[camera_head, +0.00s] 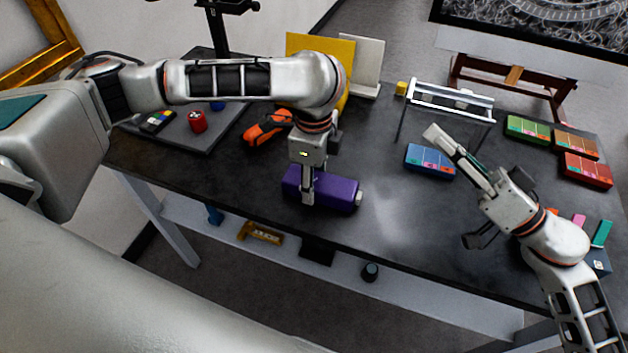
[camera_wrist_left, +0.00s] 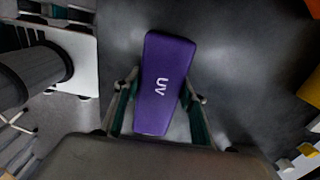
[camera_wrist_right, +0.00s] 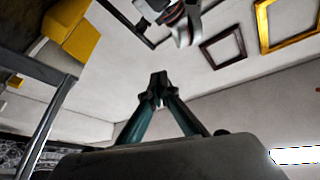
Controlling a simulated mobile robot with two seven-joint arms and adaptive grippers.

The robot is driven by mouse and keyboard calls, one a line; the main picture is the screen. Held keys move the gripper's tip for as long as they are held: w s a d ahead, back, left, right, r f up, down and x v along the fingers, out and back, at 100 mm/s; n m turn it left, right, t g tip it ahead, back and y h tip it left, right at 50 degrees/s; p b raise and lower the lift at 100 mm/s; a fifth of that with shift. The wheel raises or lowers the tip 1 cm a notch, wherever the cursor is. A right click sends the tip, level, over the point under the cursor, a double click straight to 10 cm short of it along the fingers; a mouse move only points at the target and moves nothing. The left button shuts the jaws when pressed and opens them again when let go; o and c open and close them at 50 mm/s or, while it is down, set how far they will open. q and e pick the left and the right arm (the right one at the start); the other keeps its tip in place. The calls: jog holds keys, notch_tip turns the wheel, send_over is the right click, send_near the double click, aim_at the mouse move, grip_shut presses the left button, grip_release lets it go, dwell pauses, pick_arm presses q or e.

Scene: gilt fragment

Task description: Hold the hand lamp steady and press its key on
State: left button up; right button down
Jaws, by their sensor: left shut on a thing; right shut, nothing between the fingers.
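The hand lamp is a purple block-shaped body (camera_head: 338,192) with a small pale end piece at its right, lying near the front edge of the dark table. My left gripper (camera_head: 308,197) comes down from above and is shut on it. In the left wrist view the lamp (camera_wrist_left: 165,60), marked "UV", lies between the two fingers. I cannot make out its key. My right gripper (camera_head: 436,134) is shut and empty, raised over the table to the right of the lamp, apart from it. In the right wrist view its fingertips (camera_wrist_right: 158,84) meet.
A blue box (camera_head: 430,161) and a metal rack (camera_head: 452,98) stand right of centre. An orange tool (camera_head: 267,128) lies behind the lamp. Green (camera_head: 527,130) and red (camera_head: 587,170) boxes are at the right. The tabletop (camera_head: 385,232) right of the lamp is clear, with a bright patch.

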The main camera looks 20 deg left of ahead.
aim_at(374, 212)
jog(key=w+d+m+t+h, duration=0.75)
jog(key=m+t, duration=0.35)
jog(key=m, duration=0.8)
jog(key=s+f+m+g+h, duration=0.1)
jog(key=f+m, duration=0.2)
jog(key=f, duration=0.1)
jog(key=s+f+m+g+h, duration=0.1)
jog(key=f+m+h, duration=0.1)
jog(key=f, duration=0.3)
jog(key=s+a+f+m+g+h, duration=0.1)
jog(key=f+m+g, duration=0.1)
jog(key=f, duration=0.3)
jog(key=shift+s+f+m, duration=0.1)
jog(key=shift+s+m, duration=0.1)
jog(key=shift+m, duration=0.7)
jog(key=s+a+f+g, duration=0.1)
jog(key=s, duration=0.1)
jog(key=s+a+f+g+y, duration=0.1)
jog(key=s+a+f, duration=0.1)
jog(key=s+a+f+m+g, duration=0.1)
jog(key=s+g, duration=0.1)
jog(key=shift+s+a+f, duration=0.15)
jog(key=shift+s+a, duration=0.15)
jog(key=shift+s, duration=0.05)
jog(key=shift+s+a+y, duration=0.2)
jog(key=shift+a+y, duration=0.05)
jog(key=shift+a, duration=4.25)
